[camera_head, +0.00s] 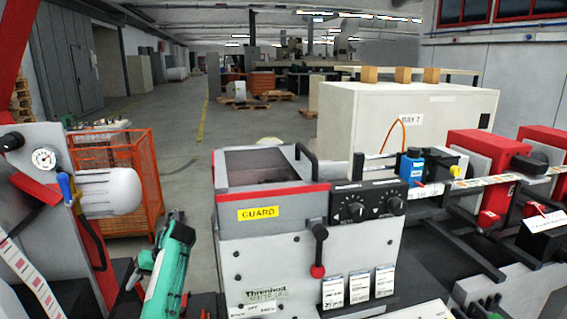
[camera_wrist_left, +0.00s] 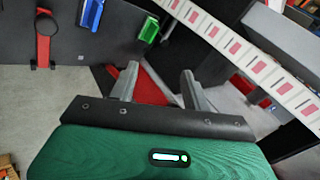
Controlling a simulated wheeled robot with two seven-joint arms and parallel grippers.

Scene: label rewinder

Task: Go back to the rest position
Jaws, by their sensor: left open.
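My left arm comes up from the bottom left in the head view, green and white. Its gripper (camera_head: 174,217) is at the upper end, left of the grey and white machine (camera_head: 290,262) and apart from it. In the left wrist view the two grey fingers of the left gripper (camera_wrist_left: 158,82) stand apart with nothing between them. A red surface shows behind them. My right gripper is not in view.
The machine has a guard box (camera_head: 265,168) and a red-knobbed lever (camera_head: 318,250). A label strip (camera_wrist_left: 240,55) crosses the wrist view. An orange cage (camera_head: 118,170) and a gauge unit (camera_head: 44,158) stand left. Open floor lies behind.

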